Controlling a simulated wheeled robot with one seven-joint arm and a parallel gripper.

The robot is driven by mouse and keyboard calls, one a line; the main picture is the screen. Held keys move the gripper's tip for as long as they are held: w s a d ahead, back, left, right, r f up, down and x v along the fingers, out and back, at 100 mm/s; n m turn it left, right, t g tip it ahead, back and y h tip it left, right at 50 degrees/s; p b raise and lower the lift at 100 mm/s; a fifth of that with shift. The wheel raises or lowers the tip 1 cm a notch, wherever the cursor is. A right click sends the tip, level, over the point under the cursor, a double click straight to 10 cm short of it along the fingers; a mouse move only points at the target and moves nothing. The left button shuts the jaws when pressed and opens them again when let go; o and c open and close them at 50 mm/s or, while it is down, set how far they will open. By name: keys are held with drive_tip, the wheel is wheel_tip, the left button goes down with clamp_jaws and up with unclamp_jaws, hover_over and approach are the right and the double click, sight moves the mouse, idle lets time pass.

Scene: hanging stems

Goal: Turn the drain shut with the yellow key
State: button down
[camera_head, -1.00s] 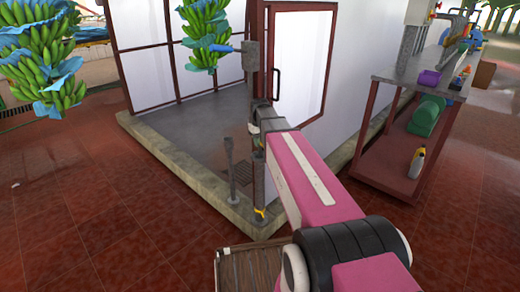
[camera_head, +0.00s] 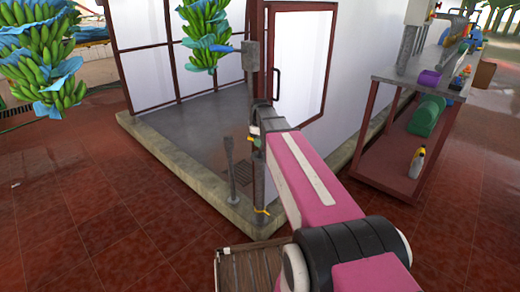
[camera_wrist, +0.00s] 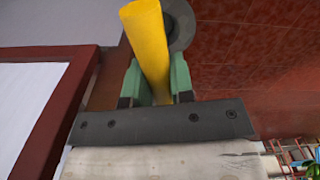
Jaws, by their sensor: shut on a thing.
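In the wrist view, a thick yellow bar (camera_wrist: 150,42), the upper part of the key, stands between the green fingertips of my gripper (camera_wrist: 157,78). The gripper is shut on it. A dark grey round part (camera_wrist: 181,22) shows just behind the key's top end. In the head view, my gripper (camera_head: 257,142) is small and partly hidden by my wrist, with a bit of yellow beside it, above the basin's near corner. A small yellow piece (camera_head: 262,211) shows low down near the kerb, beneath the gripper. I cannot make out the drain valve clearly.
A concrete kerb (camera_head: 180,166) edges the grey basin floor. A thin grey post (camera_head: 231,170) stands just left of my gripper. A slatted crate (camera_head: 250,270) is in front. A red-framed shelf table (camera_head: 400,170) stands right. Banana bunches (camera_head: 45,62) hang left.

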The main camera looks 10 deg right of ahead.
drive_tip(key=shift+n, duration=0.5)
drive_tip(key=c, duration=0.5)
unclamp_jaws()
drive_tip(key=shift+r, duration=0.15)
drive_tip(key=shift+r, duration=4.1)
drive_tip(key=shift+s, duration=0.1)
